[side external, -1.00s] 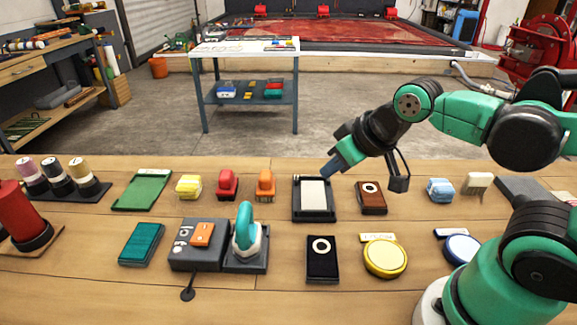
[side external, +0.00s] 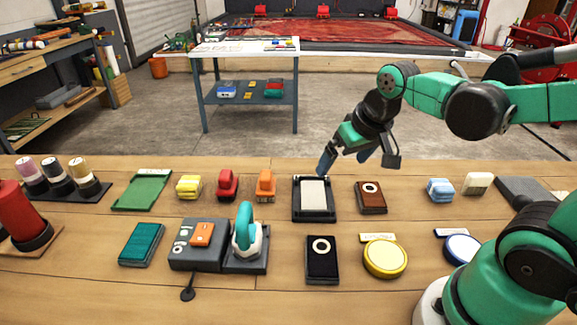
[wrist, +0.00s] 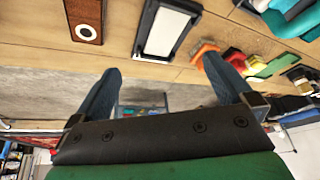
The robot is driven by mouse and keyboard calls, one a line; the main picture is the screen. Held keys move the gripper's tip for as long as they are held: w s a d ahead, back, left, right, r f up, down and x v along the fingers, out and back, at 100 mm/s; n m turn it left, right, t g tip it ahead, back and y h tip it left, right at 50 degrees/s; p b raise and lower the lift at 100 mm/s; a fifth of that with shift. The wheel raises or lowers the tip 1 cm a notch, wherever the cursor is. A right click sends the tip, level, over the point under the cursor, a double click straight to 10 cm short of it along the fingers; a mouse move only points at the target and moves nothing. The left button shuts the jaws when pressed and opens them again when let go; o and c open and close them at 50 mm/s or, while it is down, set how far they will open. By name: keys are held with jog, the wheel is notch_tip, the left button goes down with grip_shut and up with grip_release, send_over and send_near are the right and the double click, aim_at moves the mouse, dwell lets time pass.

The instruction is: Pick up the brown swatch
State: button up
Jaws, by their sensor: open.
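The brown swatch (side external: 371,196) is a reddish-brown rectangle with a pale ring around a dark centre, lying flat on the wooden table right of the black-framed tray (side external: 299,213). It also shows at the top left of the wrist view (wrist: 88,14), cut off by the frame edge. My gripper (side external: 343,162) is above the table's far edge, up and left of the swatch. In the wrist view its blue fingers (wrist: 160,68) are spread apart with nothing between them.
A black swatch (side external: 322,262) with a white ring lies nearer the front. A yellow round tin (side external: 385,257) is to its right. Blue (side external: 440,190) and cream (side external: 478,183) blocks stand farther right. Bare wood surrounds the brown swatch.

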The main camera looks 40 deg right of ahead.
aim_at(371, 193)
jog(key=d+f+m+g, duration=0.1)
jog(key=d+f+m, duration=0.1)
jog(key=d, duration=0.1)
jog(key=d+f+m+g, duration=0.1)
jog(key=d+f+g, duration=0.1)
jog(key=d, duration=0.1)
jog(key=s+d+f+m+g, duration=0.1)
jog(key=d+f+m, duration=0.1)
jog(key=d, duration=0.1)
jog(key=shift+d+m+y, duration=0.3)
jog(key=shift+d+f+g, duration=0.25)
jog(key=shift+g, duration=0.15)
jog(key=shift+s+f, duration=0.1)
jog(key=shift+f, duration=2.75)
jog(key=shift+c, duration=0.2)
jog(key=c, duration=1.2)
jog(key=shift+r, duration=0.1)
